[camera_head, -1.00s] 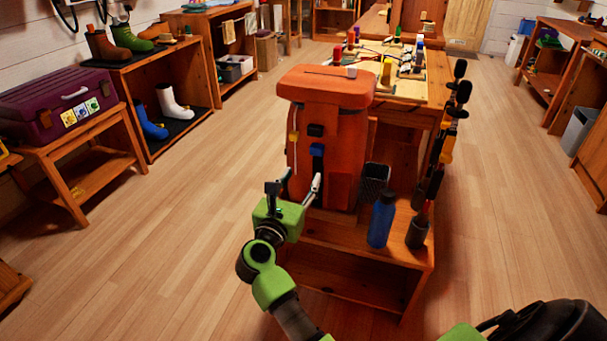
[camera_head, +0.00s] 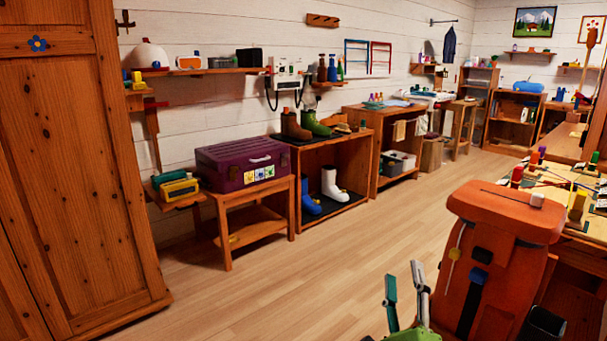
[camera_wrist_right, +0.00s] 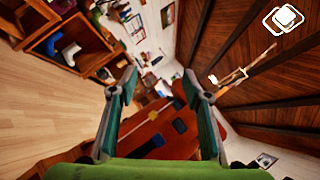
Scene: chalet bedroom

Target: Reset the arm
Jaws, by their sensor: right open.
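My right gripper (camera_head: 405,290) shows at the bottom of the head view, to the left of the orange backpack (camera_head: 490,262). Its two fingers point up and stand apart, with nothing between them. In the right wrist view my right gripper (camera_wrist_right: 158,105) has its fingers spread wide, and the orange backpack (camera_wrist_right: 145,138) lies beyond and between them. I cannot tell from these views how far the fingers are from the backpack. My left gripper is not in view.
A tall wooden wardrobe (camera_head: 75,150) stands at the left. A purple case (camera_head: 243,165) sits on a small wooden table (camera_head: 262,215). A boot shelf (camera_head: 335,175) is beside it. The worktable (camera_head: 585,225) is behind the backpack at the right. The floor (camera_head: 300,280) is clear.

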